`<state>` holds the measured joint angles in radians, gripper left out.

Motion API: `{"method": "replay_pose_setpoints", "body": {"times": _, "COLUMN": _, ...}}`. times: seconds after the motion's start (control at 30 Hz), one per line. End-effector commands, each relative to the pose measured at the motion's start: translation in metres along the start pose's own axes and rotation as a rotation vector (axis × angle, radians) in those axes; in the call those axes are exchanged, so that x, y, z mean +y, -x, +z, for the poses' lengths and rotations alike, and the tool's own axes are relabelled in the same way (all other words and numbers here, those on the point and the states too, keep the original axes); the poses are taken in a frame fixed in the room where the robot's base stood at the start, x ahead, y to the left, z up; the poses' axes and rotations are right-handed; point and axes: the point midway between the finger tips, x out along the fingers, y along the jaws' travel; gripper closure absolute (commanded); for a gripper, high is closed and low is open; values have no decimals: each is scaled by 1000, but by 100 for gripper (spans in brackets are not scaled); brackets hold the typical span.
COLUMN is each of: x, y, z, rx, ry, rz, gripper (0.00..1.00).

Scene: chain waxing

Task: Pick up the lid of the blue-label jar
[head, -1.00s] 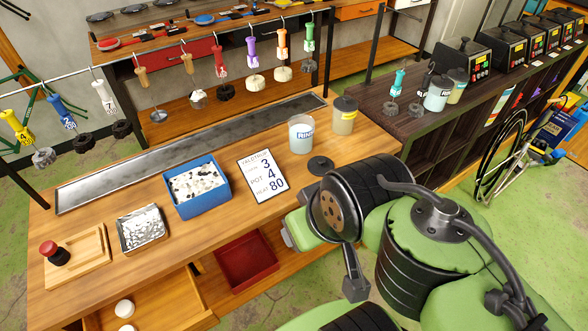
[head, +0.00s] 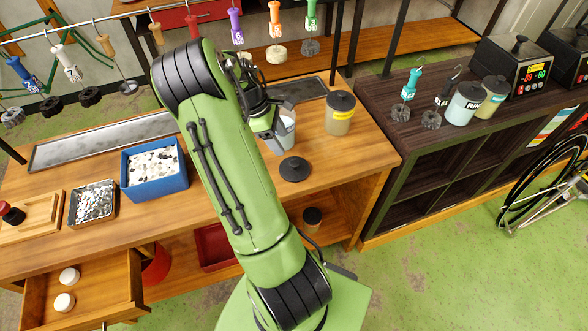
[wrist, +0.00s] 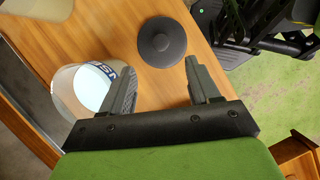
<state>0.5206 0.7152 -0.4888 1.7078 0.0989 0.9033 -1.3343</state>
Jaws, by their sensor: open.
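The open jar with the blue label (head: 286,136) stands on the wooden bench, partly hidden behind my gripper (head: 272,118). Its black round lid (head: 295,169) lies flat on the bench just in front of it, knob up. In the wrist view the lid (wrist: 162,42) sits beyond my gripper (wrist: 160,72), roughly in line with the gap between the fingers. The fingers are apart with nothing between them. The jar (wrist: 82,92) is on the left there, and the left finger covers part of its right side.
A jar with a yellow label and black lid (head: 340,114) stands right of the open jar. A blue box of pellets (head: 154,172) and a metal tray (head: 92,204) are on the left. A dark shelf unit (head: 390,134) holds more lidded jars. The bench's front edge is near the lid.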

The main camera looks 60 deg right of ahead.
Motion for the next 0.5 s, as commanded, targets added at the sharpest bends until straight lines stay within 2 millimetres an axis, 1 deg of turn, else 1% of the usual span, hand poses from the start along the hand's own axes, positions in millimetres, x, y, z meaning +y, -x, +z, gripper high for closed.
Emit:
{"method": "replay_pose_setpoints", "body": {"times": 0.03, "x": -1, "y": -16, "z": 0, "rx": -2, "ry": 0, "rz": -6, "gripper": 39}}
{"method": "replay_pose_setpoints", "body": {"times": 0.1, "x": -1, "y": -30, "z": -1, "rx": -1, "ry": 0, "rz": -4, "gripper": 39}}
{"method": "replay_pose_setpoints", "body": {"times": 0.2, "x": 0, "y": -44, "z": 0, "rx": 0, "ry": -1, "rz": -2, "gripper": 39}}
{"method": "replay_pose_setpoints", "body": {"times": 0.27, "x": 0, "y": -49, "z": 0, "rx": 0, "ry": -1, "rz": -1, "gripper": 39}}
{"method": "replay_pose_setpoints", "body": {"times": 0.5, "x": -1, "y": -92, "z": -1, "rx": 0, "ry": -1, "rz": -3, "gripper": 39}}
